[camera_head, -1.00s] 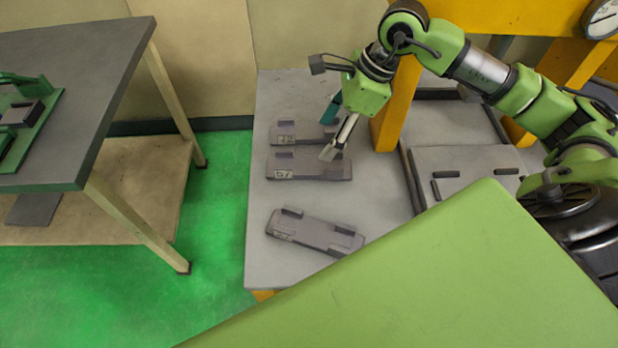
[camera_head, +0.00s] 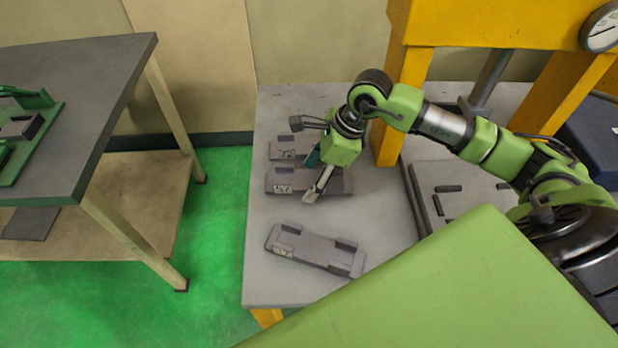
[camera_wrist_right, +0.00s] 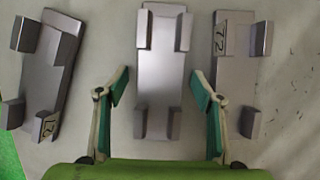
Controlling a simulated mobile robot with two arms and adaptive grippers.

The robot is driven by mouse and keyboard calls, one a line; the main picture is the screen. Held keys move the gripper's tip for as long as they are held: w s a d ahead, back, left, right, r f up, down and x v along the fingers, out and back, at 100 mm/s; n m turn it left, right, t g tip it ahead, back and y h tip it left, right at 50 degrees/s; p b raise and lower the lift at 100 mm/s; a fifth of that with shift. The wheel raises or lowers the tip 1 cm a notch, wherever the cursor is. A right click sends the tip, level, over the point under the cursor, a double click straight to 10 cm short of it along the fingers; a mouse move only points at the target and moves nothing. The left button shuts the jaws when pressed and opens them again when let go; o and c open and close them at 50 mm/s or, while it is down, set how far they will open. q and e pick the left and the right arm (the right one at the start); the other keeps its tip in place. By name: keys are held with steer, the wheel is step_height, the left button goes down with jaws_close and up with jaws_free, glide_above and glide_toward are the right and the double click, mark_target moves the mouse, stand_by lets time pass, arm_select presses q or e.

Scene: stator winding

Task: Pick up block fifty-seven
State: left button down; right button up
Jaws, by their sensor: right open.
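Block fifty-seven (camera_head: 300,181) is a flat grey block with raised end pieces. It lies on the grey table as the middle one of three in the head view, its number label at its left end. My right gripper (camera_head: 316,176) is over it and hides part of its right half. In the right wrist view the middle block (camera_wrist_right: 162,75) lies between the two spread green-padded fingers of my open right gripper (camera_wrist_right: 159,92), with a gap on both sides. No number shows on it there. My left gripper is not in view.
A block labelled 72 (camera_wrist_right: 240,65) lies close beside the middle one; it is behind in the head view (camera_head: 285,150). Another block (camera_head: 315,250) lies angled in front. A yellow frame (camera_head: 402,100) stands right of the blocks. A dark-topped table (camera_head: 80,90) stands at left.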

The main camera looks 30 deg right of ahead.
steer(key=c, duration=1.6)
steer(key=shift+c, duration=0.4)
